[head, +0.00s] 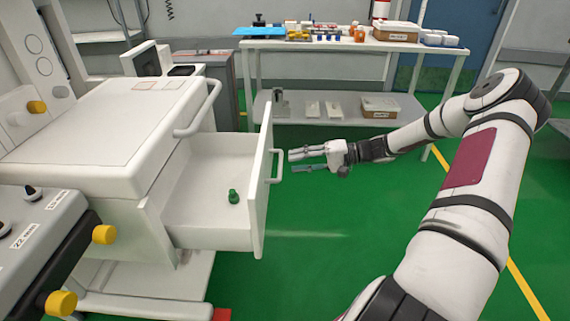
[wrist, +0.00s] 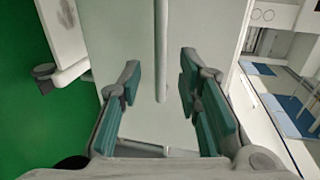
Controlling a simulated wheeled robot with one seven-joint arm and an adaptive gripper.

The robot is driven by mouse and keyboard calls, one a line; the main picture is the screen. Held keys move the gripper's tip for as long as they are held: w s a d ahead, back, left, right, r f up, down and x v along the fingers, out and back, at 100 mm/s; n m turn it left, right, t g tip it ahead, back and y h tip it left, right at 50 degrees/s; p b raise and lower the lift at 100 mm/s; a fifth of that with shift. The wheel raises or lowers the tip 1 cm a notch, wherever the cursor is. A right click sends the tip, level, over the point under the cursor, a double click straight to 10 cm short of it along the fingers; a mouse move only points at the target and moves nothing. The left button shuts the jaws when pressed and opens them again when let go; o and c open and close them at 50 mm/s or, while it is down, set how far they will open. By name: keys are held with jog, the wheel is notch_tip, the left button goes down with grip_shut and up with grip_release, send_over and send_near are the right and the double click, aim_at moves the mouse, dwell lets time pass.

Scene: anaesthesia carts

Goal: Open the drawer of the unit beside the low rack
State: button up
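The white unit (head: 100,130) stands at left with its drawer (head: 200,215) pulled well out. The drawer front (head: 262,190) faces right and carries a white bar handle (head: 277,166). A small green object (head: 233,196) stands in the drawer. My gripper (head: 291,161) is just right of the handle, its fingers pointing left at it. In the wrist view, the handle bar (wrist: 161,50) runs between the two teal-padded fingers of my gripper (wrist: 160,75), with space on both sides. The fingers are open and hold nothing.
A grey low rack (head: 35,235) with yellow knobs and size labels stands at front left. A white table (head: 350,46) with supplies and a lower shelf (head: 335,110) stands behind. Green floor (head: 320,240) is clear right of the drawer.

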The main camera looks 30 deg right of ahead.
jog(key=v, duration=0.6)
jog(key=shift+d, duration=0.1)
dwell(0.3)
